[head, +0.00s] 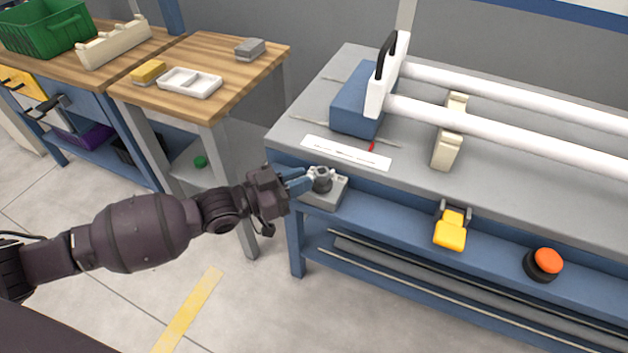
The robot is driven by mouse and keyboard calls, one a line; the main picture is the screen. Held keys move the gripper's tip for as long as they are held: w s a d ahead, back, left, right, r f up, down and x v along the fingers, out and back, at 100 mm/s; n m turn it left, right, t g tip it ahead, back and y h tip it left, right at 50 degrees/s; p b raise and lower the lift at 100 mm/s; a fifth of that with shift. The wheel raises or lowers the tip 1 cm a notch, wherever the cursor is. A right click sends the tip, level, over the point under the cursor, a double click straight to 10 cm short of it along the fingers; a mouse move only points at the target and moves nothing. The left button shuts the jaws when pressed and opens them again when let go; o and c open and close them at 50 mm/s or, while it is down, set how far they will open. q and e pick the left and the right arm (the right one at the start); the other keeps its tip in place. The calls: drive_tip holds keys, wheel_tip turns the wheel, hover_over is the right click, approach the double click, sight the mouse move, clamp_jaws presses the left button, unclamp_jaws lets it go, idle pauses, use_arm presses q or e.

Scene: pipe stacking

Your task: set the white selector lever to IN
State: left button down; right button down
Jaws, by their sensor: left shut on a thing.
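The selector is a small grey box (326,195) on the front edge of the grey-topped bench, with a dark round knob on top. A small white part at the knob's left appears to be the white selector lever (311,174). My left gripper (308,178) reaches in from the left, its blue fingers shut on the lever at the side of the knob. The fingers hide much of the lever. Its setting and any IN mark are too small to read. My right gripper is out of view.
The bench (290,128) carries a blue machine (353,98), two long white pipes and a cream support (447,145). A yellow pedal-like part (451,230) and an orange button (547,261) are on its front. A wooden table (225,60) stands left, across a gap.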

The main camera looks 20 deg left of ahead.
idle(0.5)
use_arm(q)
drive_tip(key=c, duration=1.2)
unclamp_jaws()
drive_tip(key=shift+o, duration=0.5)
drive_tip(key=p+v, duration=0.1)
drive_tip(key=v, duration=0.9)
drive_tip(key=shift+s+a, duration=0.15)
drive_tip(key=shift+a, duration=0.2)
